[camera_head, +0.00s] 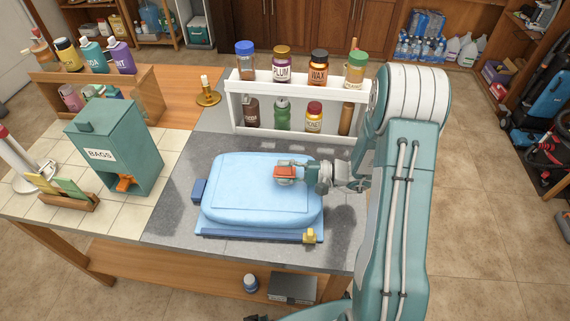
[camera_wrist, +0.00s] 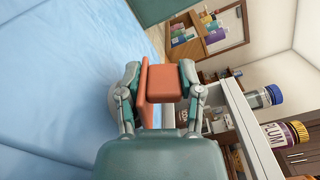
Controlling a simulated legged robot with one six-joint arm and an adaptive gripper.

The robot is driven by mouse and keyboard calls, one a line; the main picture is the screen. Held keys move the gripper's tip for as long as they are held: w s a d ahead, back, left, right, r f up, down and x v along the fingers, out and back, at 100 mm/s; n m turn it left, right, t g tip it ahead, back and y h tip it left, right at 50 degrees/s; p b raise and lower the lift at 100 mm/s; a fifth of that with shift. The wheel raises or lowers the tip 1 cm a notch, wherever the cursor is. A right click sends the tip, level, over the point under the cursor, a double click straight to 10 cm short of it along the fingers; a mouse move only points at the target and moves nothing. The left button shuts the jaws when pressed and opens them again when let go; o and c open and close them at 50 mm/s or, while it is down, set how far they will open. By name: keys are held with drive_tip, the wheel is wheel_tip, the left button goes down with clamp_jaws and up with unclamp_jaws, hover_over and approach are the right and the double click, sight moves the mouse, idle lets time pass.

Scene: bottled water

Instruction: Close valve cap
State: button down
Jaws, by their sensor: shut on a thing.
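A light blue, puffed-up bag (camera_head: 245,190) lies flat on the grey tabletop; it fills the left of the wrist view (camera_wrist: 50,90). My gripper (camera_head: 286,171) reaches in from the right and is low over the bag's upper right part. A pale rounded edge (camera_wrist: 118,102) shows beside the left finger, apparently part of the valve. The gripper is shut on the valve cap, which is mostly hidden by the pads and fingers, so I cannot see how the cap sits.
A dark blue bar (camera_head: 255,236) with a yellow slider (camera_head: 309,236) runs along the bag's front edge. A white rack (camera_head: 290,90) of bottles stands close behind. A teal bags box (camera_head: 115,150) is at left, with a brass candle holder (camera_head: 207,97) farther back.

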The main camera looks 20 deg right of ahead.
drive_tip(key=shift+s+a+f+n, duration=0.1)
drive_tip(key=shift+s+f+n, duration=0.25)
drive_tip(key=shift+n, duration=0.5)
drive_tip(key=shift+s+a+f+n, duration=0.15)
drive_tip(key=shift+f+n, duration=0.3)
drive_tip(key=shift+n, duration=0.4)
drive_tip(key=shift+c, duration=1.8)
unclamp_jaws()
drive_tip(key=v, duration=1.2)
drive_tip(key=shift+d, duration=0.1)
